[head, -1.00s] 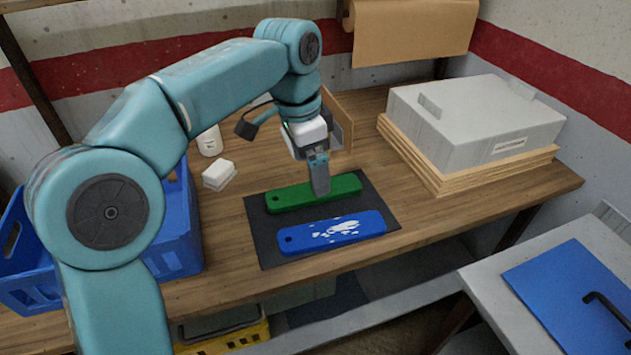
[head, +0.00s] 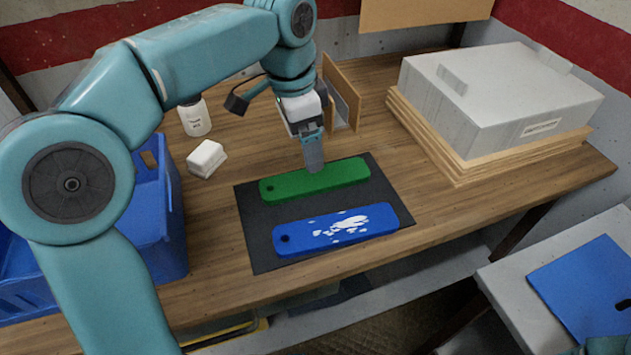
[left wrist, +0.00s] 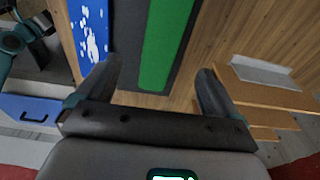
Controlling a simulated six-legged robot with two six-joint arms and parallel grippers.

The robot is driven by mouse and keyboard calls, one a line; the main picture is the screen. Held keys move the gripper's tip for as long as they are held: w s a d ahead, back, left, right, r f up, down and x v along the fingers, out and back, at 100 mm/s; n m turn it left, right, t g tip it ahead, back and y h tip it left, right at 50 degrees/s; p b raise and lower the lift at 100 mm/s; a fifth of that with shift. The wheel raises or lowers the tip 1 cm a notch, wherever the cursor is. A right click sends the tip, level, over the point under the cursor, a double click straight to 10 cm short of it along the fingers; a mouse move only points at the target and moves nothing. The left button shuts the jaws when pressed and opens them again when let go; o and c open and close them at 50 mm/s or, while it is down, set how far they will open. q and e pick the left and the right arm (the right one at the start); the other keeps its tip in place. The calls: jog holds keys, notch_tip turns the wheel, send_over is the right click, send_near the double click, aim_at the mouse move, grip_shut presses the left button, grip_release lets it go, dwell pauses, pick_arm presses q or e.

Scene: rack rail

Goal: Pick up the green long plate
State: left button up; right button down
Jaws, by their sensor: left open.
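The green long plate (head: 315,181) lies flat on a dark mat (head: 258,228), behind a blue plate (head: 335,229) with white patches. My left gripper (head: 315,168) points down at the middle of the green plate's far edge in the head view, covering a little of it. In the left wrist view my left gripper (left wrist: 158,80) is open and empty. The green plate (left wrist: 165,45) shows between its fingers, nearer the right one, and the blue plate (left wrist: 88,28) lies to the left. The gap above the plate is hard to judge. My right gripper is not seen.
A blue crate (head: 160,215) stands at the left. A wooden upright (head: 342,92) stands behind the gripper. A grey box (head: 500,95) on boards (head: 440,145) stands right. Wood right of the mat is clear.

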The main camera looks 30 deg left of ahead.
aim_at(315, 178)
pick_arm(q)
jog(key=f, duration=0.3)
jog(key=shift+w+d+f+b, duration=0.2)
jog(key=shift+f+b, duration=0.05)
jog(key=shift+b, duration=0.05)
jog(key=shift+f, duration=0.5)
jog(key=f, duration=0.1)
jog(key=f+b, duration=0.1)
jog(key=w+f, duration=0.1)
jog(key=f, duration=0.1)
jog(key=shift+d, duration=0.3)
jog(key=shift+f, duration=0.4)
jog(key=shift+w, duration=0.1)
jog(key=c, duration=1.3)
